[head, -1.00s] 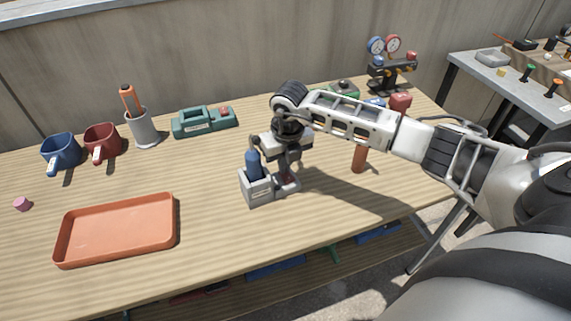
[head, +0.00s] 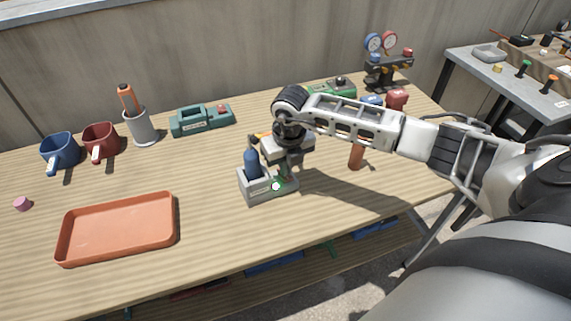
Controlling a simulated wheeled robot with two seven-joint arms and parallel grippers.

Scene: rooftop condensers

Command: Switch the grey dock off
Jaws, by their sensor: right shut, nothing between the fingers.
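The grey dock (head: 256,195) stands on the wooden table near the middle, with a dark blue upright piece (head: 252,163) seated in its left part. A small round white spot (head: 276,186) shows on the dock's right part, with a little green around it. My right gripper (head: 287,178) is shut and empty, pointing down at the right part of the dock. It hides some of that part, and I cannot tell whether the fingertips touch it. My left gripper is out of view.
An orange tray (head: 118,229) lies to the left. Blue and red mugs, a grey cup (head: 142,128) and a teal device (head: 202,120) stand behind. A brown cylinder (head: 356,156) stands right, under my arm. Table front of the dock is clear.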

